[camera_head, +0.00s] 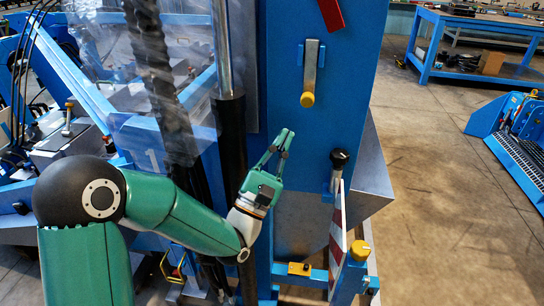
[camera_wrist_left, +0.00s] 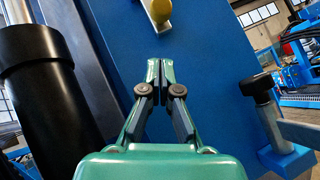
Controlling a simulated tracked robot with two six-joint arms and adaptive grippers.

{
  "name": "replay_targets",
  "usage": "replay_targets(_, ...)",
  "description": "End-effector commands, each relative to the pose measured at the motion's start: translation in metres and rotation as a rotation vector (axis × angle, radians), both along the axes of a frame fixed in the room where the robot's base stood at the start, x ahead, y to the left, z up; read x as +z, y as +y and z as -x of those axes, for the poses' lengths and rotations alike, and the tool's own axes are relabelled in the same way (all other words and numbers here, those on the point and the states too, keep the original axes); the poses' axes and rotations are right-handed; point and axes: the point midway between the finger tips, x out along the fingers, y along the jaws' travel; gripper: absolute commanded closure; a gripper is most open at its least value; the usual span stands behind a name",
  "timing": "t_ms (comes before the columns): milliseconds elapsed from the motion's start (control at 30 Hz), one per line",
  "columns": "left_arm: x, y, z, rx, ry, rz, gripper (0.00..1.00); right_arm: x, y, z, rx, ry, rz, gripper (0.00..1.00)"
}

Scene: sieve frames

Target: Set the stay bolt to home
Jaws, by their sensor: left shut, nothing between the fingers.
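I cannot tell for sure which part is the stay bolt. A steel lever (camera_head: 312,68) with a yellow knob (camera_head: 307,100) at its lower end hangs on the blue panel. The knob also shows at the top of the left wrist view (camera_wrist_left: 156,9). A black-knobbed pin (camera_head: 339,160) stands upright at the panel's right side; its knob is at the right of the left wrist view (camera_wrist_left: 257,86). My left gripper (camera_head: 285,139) is shut and empty in front of the panel, below the yellow knob and left of the black one, apart from both. My right gripper is out of view.
A black cylinder with a steel rod (camera_head: 232,145) stands just left of my left gripper. A red-and-white striped plate (camera_head: 337,235) and a yellow cap (camera_head: 360,251) are at lower right. A blue workbench (camera_head: 475,40) stands far off.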

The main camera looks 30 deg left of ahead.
Motion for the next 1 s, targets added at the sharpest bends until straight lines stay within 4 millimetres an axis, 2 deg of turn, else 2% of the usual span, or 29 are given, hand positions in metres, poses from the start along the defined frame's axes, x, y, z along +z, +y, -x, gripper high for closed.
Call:
replay_targets(67, 0.013, -0.002, -0.012, -0.001, -0.002, 0.001, 1.0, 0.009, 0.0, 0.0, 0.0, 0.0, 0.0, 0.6)
replay_targets(200, 0.033, -0.012, -0.013, -0.002, -0.001, 0.001, 1.0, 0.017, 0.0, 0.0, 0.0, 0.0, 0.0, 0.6)
replay_targets(300, 0.04, -0.016, -0.014, 0.0, 0.0, 0.001, 1.0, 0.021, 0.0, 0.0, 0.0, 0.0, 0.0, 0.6)
replay_targets(800, 0.046, -0.019, -0.015, 0.001, -0.001, 0.001, 1.0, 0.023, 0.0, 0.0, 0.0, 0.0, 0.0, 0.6)
replay_targets(1000, 0.08, -0.019, -0.014, 0.001, -0.008, 0.001, 1.0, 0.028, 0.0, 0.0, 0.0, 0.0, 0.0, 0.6)
